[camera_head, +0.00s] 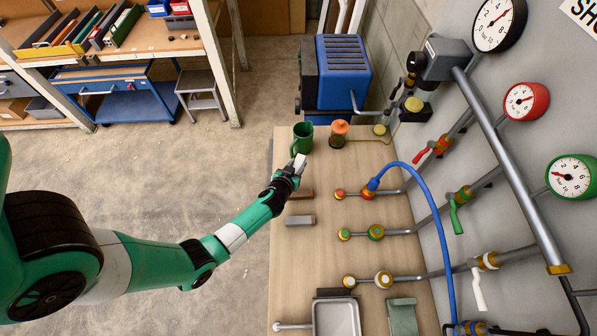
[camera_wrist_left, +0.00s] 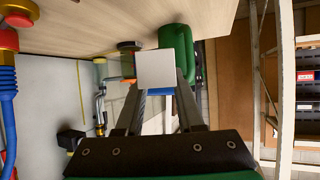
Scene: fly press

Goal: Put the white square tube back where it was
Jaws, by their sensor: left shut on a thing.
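The white square tube (camera_head: 300,162) is between the fingers of my left gripper (camera_head: 294,170), above the left edge of the wooden bench (camera_head: 310,258). In the left wrist view the tube (camera_wrist_left: 156,69) shows its white square end, with the gripper fingers (camera_wrist_left: 158,100) on either side of it. The gripper is shut on the tube. Whether the tube touches the bench is unclear. My right gripper is not in view.
A green mug (camera_head: 301,138) stands just beyond the gripper, with an orange-topped jar (camera_head: 338,134) beside it. A brown bar (camera_head: 301,194) and a grey bar (camera_head: 300,220) lie near the bench's left edge. Pipe fittings and a blue hose (camera_head: 424,190) line the right side.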

